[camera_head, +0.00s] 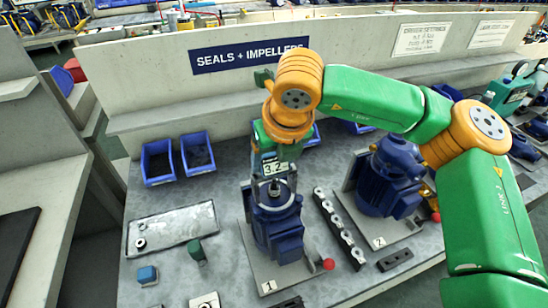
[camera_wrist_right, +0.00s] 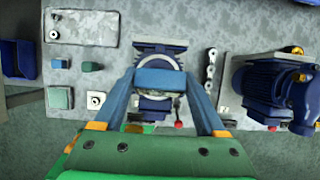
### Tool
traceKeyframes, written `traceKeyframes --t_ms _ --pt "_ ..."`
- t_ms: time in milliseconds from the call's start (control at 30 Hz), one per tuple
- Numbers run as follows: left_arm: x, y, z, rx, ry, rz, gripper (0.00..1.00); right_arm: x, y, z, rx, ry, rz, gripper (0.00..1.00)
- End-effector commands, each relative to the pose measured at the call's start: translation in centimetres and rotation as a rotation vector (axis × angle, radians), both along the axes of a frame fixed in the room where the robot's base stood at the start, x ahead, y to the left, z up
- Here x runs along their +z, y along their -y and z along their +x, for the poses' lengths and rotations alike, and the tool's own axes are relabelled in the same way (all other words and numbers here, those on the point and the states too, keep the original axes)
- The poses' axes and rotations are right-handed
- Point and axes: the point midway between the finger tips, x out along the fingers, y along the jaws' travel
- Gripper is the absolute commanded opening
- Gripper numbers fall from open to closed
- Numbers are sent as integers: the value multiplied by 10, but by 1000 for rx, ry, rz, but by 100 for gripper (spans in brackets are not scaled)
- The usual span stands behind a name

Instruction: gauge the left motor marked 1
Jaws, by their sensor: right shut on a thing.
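The left motor (camera_head: 281,236) is blue and stands upright on a grey plate marked 1. A shaft shows at its top in the head view. My right gripper (camera_head: 272,158) points down above this motor. It is shut on a blue gauge (camera_wrist_right: 166,78) whose small display (camera_head: 275,169) reads about 3.2. In the right wrist view the gauge lies between the fingers and in front of the motor (camera_wrist_right: 155,108), hiding part of it. I cannot tell whether the gauge touches the shaft. My left gripper is not in view.
A second blue motor (camera_head: 389,178) on a plate marked 2 stands to the right. A dark rack (camera_head: 338,229) lies between the motors. A metal tray (camera_head: 170,229) and blue bins (camera_head: 158,161) are at left, with small teal blocks (camera_head: 147,274) in front. The back panel rises behind.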

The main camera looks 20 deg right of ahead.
Motion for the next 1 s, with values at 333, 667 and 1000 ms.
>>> traceKeyframes --t_ms 333,667,1000 --pt "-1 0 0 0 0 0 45 0 0 0 -1 1 0 0" --pt "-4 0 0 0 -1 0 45 -2 0 0 -1 1 1 0" --pt "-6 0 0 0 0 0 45 -3 0 0 -1 1 1 0"
